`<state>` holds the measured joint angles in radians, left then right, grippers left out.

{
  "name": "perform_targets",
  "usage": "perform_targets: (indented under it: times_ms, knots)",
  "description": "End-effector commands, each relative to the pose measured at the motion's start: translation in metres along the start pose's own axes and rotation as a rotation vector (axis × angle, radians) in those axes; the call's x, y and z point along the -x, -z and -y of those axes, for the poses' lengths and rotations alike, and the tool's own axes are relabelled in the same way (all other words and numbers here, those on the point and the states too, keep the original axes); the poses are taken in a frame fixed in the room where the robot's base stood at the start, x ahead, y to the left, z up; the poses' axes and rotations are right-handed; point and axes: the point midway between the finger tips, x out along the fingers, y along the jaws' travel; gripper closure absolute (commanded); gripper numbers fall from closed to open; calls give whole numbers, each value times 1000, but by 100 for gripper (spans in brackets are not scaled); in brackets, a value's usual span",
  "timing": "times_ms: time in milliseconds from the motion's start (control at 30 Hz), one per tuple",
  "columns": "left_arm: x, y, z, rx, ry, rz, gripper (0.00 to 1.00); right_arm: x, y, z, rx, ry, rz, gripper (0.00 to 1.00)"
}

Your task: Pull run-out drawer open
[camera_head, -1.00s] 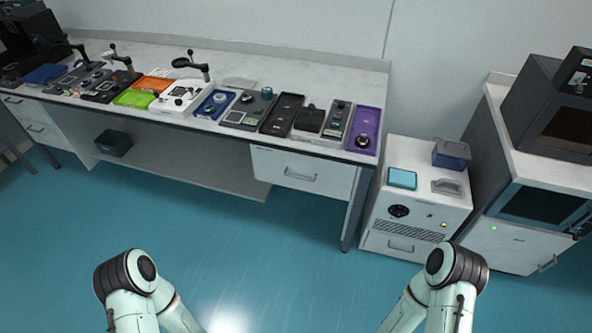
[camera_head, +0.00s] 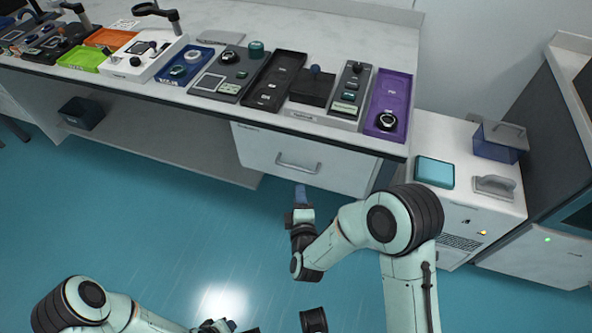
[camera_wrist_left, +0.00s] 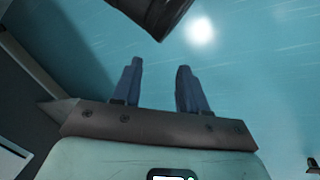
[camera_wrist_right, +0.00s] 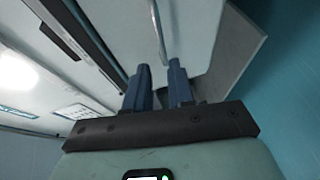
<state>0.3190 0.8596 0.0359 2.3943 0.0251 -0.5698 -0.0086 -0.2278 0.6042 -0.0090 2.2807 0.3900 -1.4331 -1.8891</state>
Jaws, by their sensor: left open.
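The drawer (camera_head: 264,151) under the bench has a white front and a metal bar handle (camera_head: 298,164). It looks shut, flush with the bench. No label on it can be read. My right gripper (camera_head: 301,190) is just in front of and below the handle in the head view. In the right wrist view its two fingers are parted and empty, and the handle (camera_wrist_right: 158,32) lies just beyond their tips, in line with the gap. I cannot tell if they touch it. My left gripper (camera_wrist_left: 158,80) is open and empty, low over the floor at the bottom of the head view.
The bench top carries a purple tray (camera_head: 402,90), a black tray (camera_head: 266,98) and several devices. A white cabinet (camera_head: 450,205) with a teal box (camera_head: 434,172) stands to the right. A dark bin (camera_head: 82,113) sits on the lower shelf. The floor in front is clear.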

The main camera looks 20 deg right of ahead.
Motion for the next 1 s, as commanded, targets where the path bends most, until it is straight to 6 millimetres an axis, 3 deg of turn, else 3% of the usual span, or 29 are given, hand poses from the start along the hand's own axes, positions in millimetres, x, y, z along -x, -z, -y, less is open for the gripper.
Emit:
perform_targets:
  times_ms: [333,500,700,1000]
  knots:
    - [-18,24,6,5,5,-69,57,-71,-2,3,-2,1,2,77]
    - [-28,14,16,15,21,-39,57,-101,-2,2,-3,2,1,77]
    - [-34,4,24,23,36,-6,57,-119,-1,2,-2,5,0,77]
    - [-34,2,25,25,38,0,57,-122,-1,1,-2,4,-1,77]
